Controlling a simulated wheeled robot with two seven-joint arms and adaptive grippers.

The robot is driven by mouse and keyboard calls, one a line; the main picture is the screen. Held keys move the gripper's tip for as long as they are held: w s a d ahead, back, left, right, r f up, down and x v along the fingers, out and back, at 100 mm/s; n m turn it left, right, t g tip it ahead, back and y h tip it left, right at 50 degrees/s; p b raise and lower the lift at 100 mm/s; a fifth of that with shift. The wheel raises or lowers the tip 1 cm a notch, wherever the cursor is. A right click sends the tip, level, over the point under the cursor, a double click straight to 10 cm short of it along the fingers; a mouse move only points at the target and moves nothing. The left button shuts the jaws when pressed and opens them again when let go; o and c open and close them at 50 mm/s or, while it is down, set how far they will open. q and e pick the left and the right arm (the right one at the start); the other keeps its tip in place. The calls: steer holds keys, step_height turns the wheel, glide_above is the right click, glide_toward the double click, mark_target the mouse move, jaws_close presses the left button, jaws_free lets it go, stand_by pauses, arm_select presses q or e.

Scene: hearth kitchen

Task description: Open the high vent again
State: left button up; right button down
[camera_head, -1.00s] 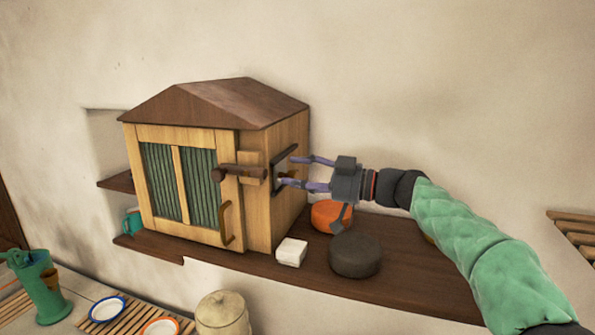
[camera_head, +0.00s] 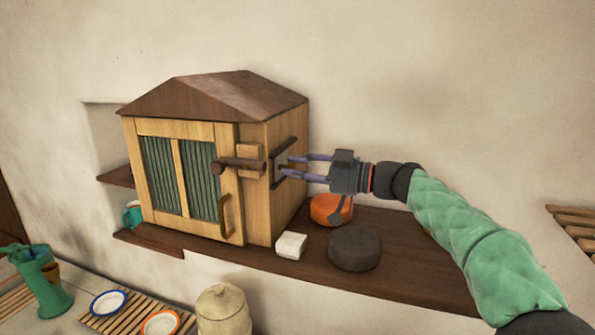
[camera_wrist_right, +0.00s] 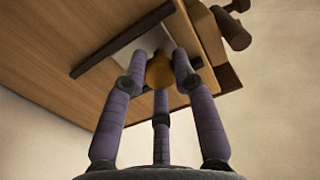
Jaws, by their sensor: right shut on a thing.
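The wooden cabinet (camera_head: 255,190) stands on a wall shelf. On its right side is the vent, a small pale slide plate (camera_head: 280,163) between two dark rails; the plate also shows in the right wrist view (camera_wrist_right: 154,40). A round orange-brown knob (camera_wrist_right: 160,71) sits on the plate. My right gripper (camera_head: 288,167) comes from the right and is shut on this knob, its purple fingers around it in the right wrist view (camera_wrist_right: 160,82). In the head view the fingers partly hide the knob and plate. I cannot see a clear opening behind the plate. My left gripper is not in view.
The cabinet's front door has a wooden latch (camera_head: 238,164) and a curved handle (camera_head: 224,214). On the shelf (camera_head: 415,268) are a white block (camera_head: 291,246), a dark round pot (camera_head: 354,249) and an orange dish (camera_head: 326,208) below my gripper. Wall space above is clear.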

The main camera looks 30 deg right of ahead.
steer(key=w+d, duration=0.1)
steer(key=d, duration=0.1)
steer(key=w+d+r+b, duration=0.1)
steer(key=w+d, duration=0.1)
steer(key=shift+w+d, duration=0.15)
steer(key=shift+d, duration=0.05)
steer(key=c, duration=1.3)
jaws_free()
steer(key=shift+r, duration=0.1)
steer(key=o, duration=0.3)
steer(key=shift+w, duration=0.15)
steer(key=shift+w+d+f+b, duration=0.1)
steer(key=shift+f+b, duration=0.2)
steer(key=shift+f, duration=0.05)
